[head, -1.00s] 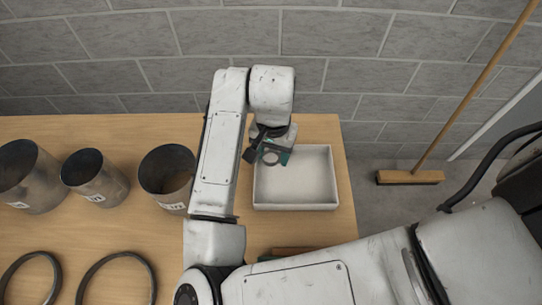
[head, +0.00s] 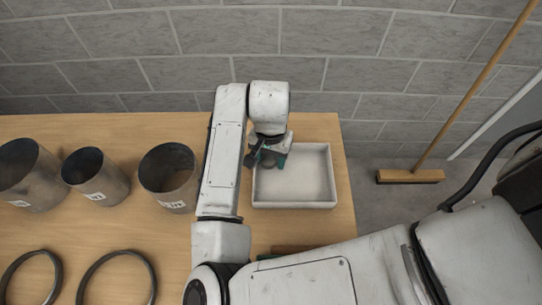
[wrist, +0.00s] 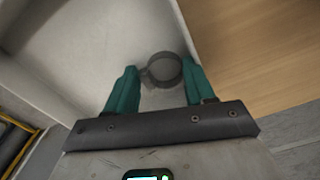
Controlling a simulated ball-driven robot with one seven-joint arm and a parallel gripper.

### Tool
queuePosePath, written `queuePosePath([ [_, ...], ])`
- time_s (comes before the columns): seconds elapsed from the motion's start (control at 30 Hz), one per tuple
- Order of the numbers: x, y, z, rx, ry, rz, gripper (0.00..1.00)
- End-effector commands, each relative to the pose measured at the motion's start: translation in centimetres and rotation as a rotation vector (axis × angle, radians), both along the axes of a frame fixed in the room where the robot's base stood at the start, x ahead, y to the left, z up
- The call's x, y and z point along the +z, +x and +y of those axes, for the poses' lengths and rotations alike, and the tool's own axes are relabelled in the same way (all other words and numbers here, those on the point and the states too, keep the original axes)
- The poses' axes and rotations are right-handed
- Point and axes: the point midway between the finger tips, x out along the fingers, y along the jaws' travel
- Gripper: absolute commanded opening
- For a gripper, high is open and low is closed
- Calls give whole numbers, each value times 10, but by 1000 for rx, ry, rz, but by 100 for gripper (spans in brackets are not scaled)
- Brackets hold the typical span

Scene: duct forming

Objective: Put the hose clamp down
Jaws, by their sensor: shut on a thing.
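The hose clamp (wrist: 166,70) is a small dark grey ring, seen between the green fingertips in the wrist view. My gripper (wrist: 162,74) is shut on it. In the head view my gripper (head: 271,160) points down at the left part of a white open tray (head: 325,204), inside or just above its left wall. In the wrist view the clamp shows against the tray's pale floor (wrist: 85,45). I cannot tell whether the clamp touches the floor. In the head view the clamp is mostly hidden by the fingers and wrist.
Several grey metal duct cylinders (head: 96,178) stand on the wooden table (head: 120,225) left of my arm. Two dark rings (head: 118,281) lie in front of them. A block wall (head: 230,40) is behind, and a broom (head: 410,177) stands right of the table. The tray's right part is empty.

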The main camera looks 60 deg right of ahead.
Motion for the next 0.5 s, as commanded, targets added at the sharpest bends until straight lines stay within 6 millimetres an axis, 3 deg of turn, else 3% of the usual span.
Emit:
queuePosePath([
  [0.03, -12, -3, 1, 1, 11, 13, 25],
  [0.27, -18, -4, 0, 0, 10, 13, 25],
  [0.3, -18, -4, 0, 0, 9, 13, 55],
  [0.4, -19, -4, 0, 0, 9, 12, 64],
  [0.5, -19, -4, -1, 0, 9, 11, 64],
])
